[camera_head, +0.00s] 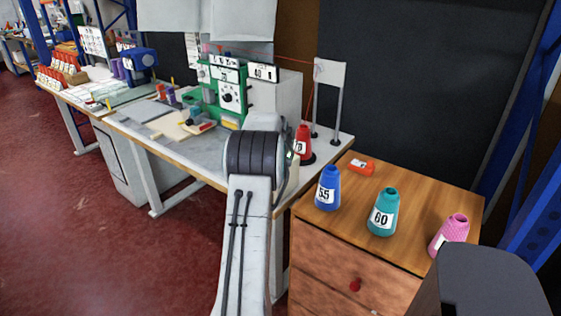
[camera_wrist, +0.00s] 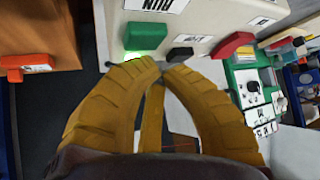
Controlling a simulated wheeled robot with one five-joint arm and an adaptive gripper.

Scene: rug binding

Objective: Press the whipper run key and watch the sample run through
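In the wrist view, my gripper (camera_wrist: 163,67) has its yellow fingers curved together with the tips meeting, and nothing shows between them. The tips are just in front of a pale panel with a green key (camera_wrist: 144,37), a black key (camera_wrist: 180,54) and a red key (camera_wrist: 233,43). An upside-down RUN label (camera_wrist: 157,4) is by the green key, whose lower edge glows bright green. The tips overlap the key's edge in view; I cannot tell whether they touch it. In the head view, the green and white machine (camera_head: 229,97) stands on the bench. My arm hides the gripper there.
A wooden cabinet (camera_head: 352,235) at the right carries blue (camera_head: 327,187), teal (camera_head: 383,212) and pink (camera_head: 450,235) thread cones and an orange item (camera_head: 361,166). A red cone (camera_head: 303,140) stands by the machine. The red floor (camera_head: 80,220) at the left is clear.

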